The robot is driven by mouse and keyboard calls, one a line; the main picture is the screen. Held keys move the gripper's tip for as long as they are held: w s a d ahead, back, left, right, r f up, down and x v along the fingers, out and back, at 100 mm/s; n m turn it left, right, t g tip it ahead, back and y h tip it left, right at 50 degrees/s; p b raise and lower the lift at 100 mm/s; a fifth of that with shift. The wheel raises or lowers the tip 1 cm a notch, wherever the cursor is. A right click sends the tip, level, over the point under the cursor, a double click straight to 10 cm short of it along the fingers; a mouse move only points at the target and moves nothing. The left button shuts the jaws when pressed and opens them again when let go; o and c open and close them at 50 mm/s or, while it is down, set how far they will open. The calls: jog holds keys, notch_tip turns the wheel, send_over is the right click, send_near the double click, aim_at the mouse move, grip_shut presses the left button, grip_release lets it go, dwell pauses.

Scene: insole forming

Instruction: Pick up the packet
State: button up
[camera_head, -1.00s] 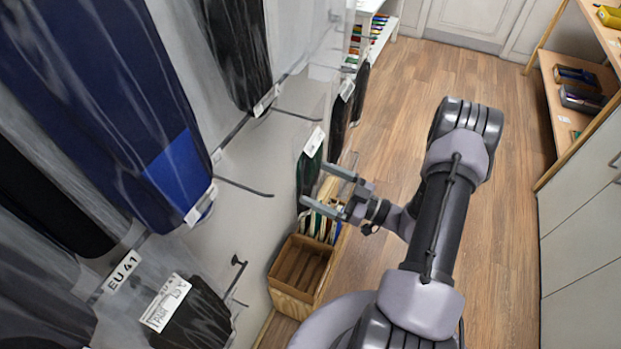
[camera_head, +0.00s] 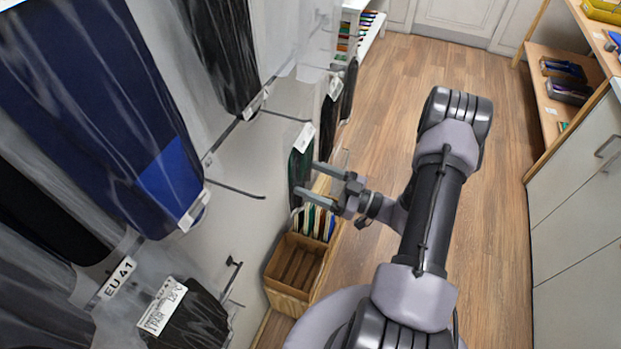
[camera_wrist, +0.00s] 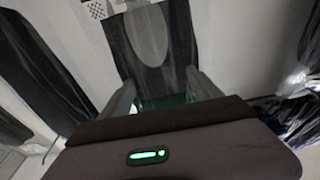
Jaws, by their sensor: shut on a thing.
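A dark green packet (camera_head: 301,165) hangs on the wall rack in the head view, with a white label at its top. My gripper (camera_head: 308,179) reaches it from the right, its two fingers at the packet's lower part. In the wrist view the packet (camera_wrist: 152,40) fills the space between the fingers; it looks dark, with a grey oval patch. My gripper (camera_wrist: 162,92) is shut on it there, one finger along each side. The packet's bottom end is hidden behind the gripper body.
Other packets hang on the rack: a large blue one (camera_head: 115,110) and a dark one (camera_head: 222,50). Bare hooks (camera_head: 235,190) stick out nearby. A wooden crate (camera_head: 290,300) stands below my gripper. Open wooden floor (camera_head: 390,100) lies to the right, before shelves and cabinets (camera_head: 580,180).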

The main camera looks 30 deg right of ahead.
jog(key=r+p+v, duration=0.2)
jog(key=v, duration=1.5)
jog(key=shift+s+d+r+p, duration=0.3)
jog(key=shift+s+d+p, duration=0.1)
jog(key=shift+s, duration=0.05)
